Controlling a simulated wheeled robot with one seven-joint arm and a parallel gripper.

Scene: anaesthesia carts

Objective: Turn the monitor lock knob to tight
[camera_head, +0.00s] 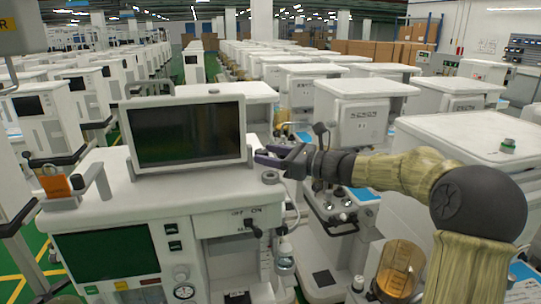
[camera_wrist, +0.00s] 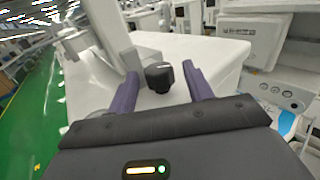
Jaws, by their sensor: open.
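The monitor (camera_head: 188,132) with a dark screen stands on top of the near white cart. Its lock knob (camera_wrist: 159,76) is a small black knob with a light mark on top, standing on the white cart top in the wrist view. My gripper (camera_head: 262,156) is beside the monitor's right edge in the head view. In the wrist view my gripper (camera_wrist: 160,82) is open, with one purple finger on each side of the knob. A gap shows between the knob and each finger. The knob is hard to make out in the head view.
The near cart (camera_head: 125,190) has a lower dark screen and a switch panel on its front. A grey ring-shaped fitting (camera_head: 270,177) sits close to my gripper on the cart's right edge. Other white carts (camera_head: 362,105) stand close on the right. Green floor shows at the left.

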